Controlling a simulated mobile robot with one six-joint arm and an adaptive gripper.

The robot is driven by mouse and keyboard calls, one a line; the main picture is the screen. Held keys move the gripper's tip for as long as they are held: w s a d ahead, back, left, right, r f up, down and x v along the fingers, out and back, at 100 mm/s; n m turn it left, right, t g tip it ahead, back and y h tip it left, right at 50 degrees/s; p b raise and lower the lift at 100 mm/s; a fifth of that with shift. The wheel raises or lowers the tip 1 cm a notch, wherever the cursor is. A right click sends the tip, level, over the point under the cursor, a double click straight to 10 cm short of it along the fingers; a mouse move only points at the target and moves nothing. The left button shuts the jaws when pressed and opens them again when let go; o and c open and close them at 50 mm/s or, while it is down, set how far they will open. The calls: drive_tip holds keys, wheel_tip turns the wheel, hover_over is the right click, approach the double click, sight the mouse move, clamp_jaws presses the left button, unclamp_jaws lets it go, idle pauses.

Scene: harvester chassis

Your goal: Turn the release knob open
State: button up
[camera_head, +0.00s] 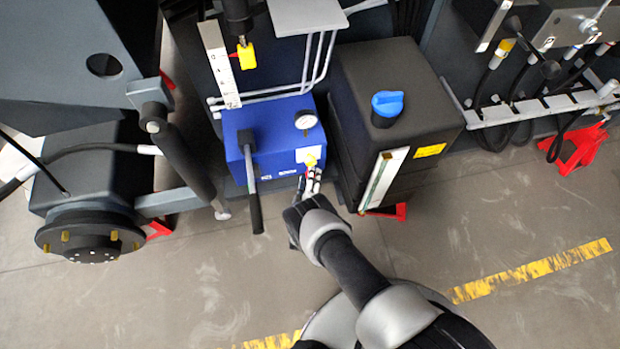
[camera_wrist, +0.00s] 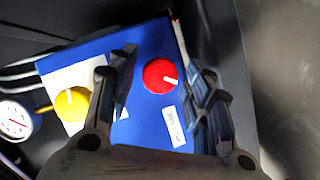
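A blue pump box (camera_head: 280,127) stands at the middle, with a pressure gauge and a black lever on it. In the wrist view, a round red knob (camera_wrist: 160,76) with a white pointer mark sits on the blue face, beside a small white label. A yellow knob (camera_wrist: 72,104) sits to its left on a white plate; it also shows in the head view (camera_head: 311,160). I cannot read which one is marked release. My gripper (camera_head: 311,175) is at the box's lower right; in the wrist view its fingers (camera_wrist: 165,88) are apart, with the red knob showing between them.
The lever (camera_head: 253,190) hangs at the box's front left. The gauge (camera_head: 306,120) sits near the box's right side. A black tank (camera_head: 390,80) with a blue cap (camera_head: 387,103) stands close on the right. Open floor (camera_head: 490,230) lies in front.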

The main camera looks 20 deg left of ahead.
idle(0.3)
drive_tip(key=v, duration=1.2)
drive_tip(key=shift+f, duration=0.1)
